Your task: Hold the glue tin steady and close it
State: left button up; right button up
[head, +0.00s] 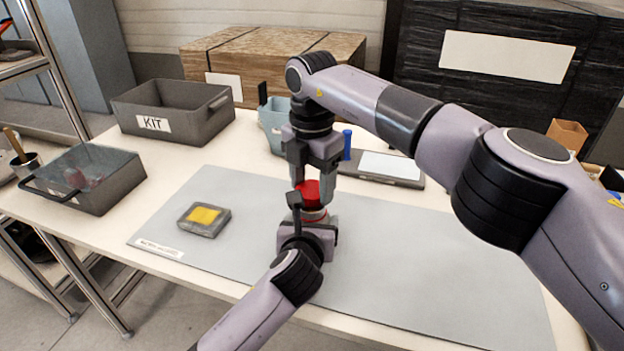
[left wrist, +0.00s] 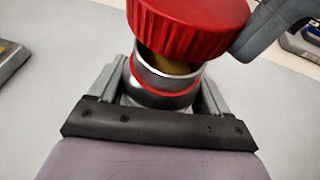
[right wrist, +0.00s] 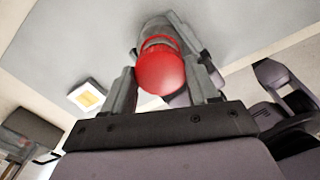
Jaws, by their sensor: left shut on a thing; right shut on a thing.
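The glue tin (left wrist: 165,82) is a small metal tin with a red band, standing on the grey mat. My left gripper (head: 308,226) is low at the mat and shut on the tin's body, with one finger on each side in the left wrist view. The red ribbed lid (head: 310,191) is held above the tin by my right gripper (head: 312,172), which is shut on it from above. In the left wrist view the lid (left wrist: 190,25) is tilted, and a gap shows the yellowish inside of the tin. The right wrist view shows the lid's round top (right wrist: 160,72).
A grey block with a yellow top (head: 204,218) lies on the mat (head: 400,270) left of the tin. A KIT bin (head: 172,110), a lidded clear-topped box (head: 85,178), a light blue bin (head: 270,128) and a flat grey case (head: 385,168) stand around the mat. The mat's right side is clear.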

jog(key=shift+f, duration=0.1)
jog(key=shift+f, duration=0.8)
jog(key=shift+f, duration=0.55)
pick_arm(q)
grip_shut()
pick_arm(e)
jog(key=m, duration=1.3)
jog(key=shift+m, duration=0.4)
jog(key=m, duration=0.3)
